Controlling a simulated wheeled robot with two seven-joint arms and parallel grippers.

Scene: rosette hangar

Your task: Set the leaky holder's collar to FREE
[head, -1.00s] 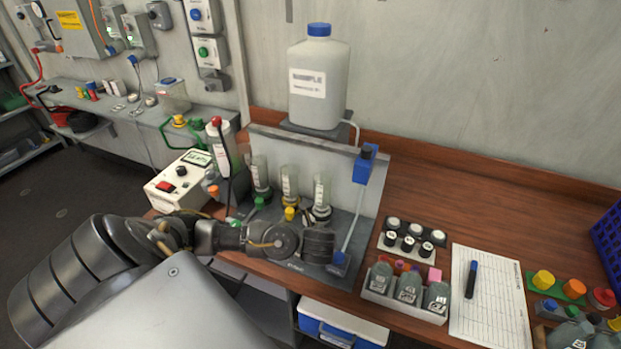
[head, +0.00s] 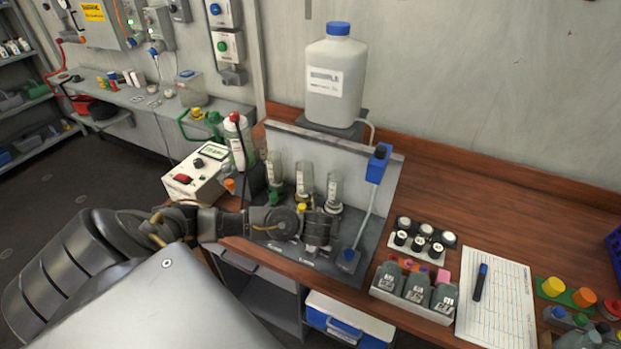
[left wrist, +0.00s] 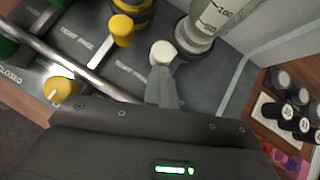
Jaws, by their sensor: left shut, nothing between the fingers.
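Three clear cylindrical holders stand in a row on a grey rig: a left one (head: 275,168) with a green collar, a middle one (head: 304,178) with yellow parts, and a right one (head: 334,188). I cannot tell which leaks. My left gripper is low in front of the middle and right holders in the head view. In the left wrist view its fingers (left wrist: 161,85) are shut and empty, their tips close to a white knob (left wrist: 162,52) at the right holder's foot (left wrist: 198,35). Contact is unclear. A yellow knob (left wrist: 122,30) sits left of it. My right gripper is not in view.
A metal rod (left wrist: 75,62) and another yellow knob (left wrist: 62,91) lie left of my fingers. A meter box (head: 195,175) stands left of the rig. A bottle tray (head: 410,305), black-and-white caps (head: 425,240) and a sheet (head: 495,300) lie right. A large bottle (head: 335,85) stands above.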

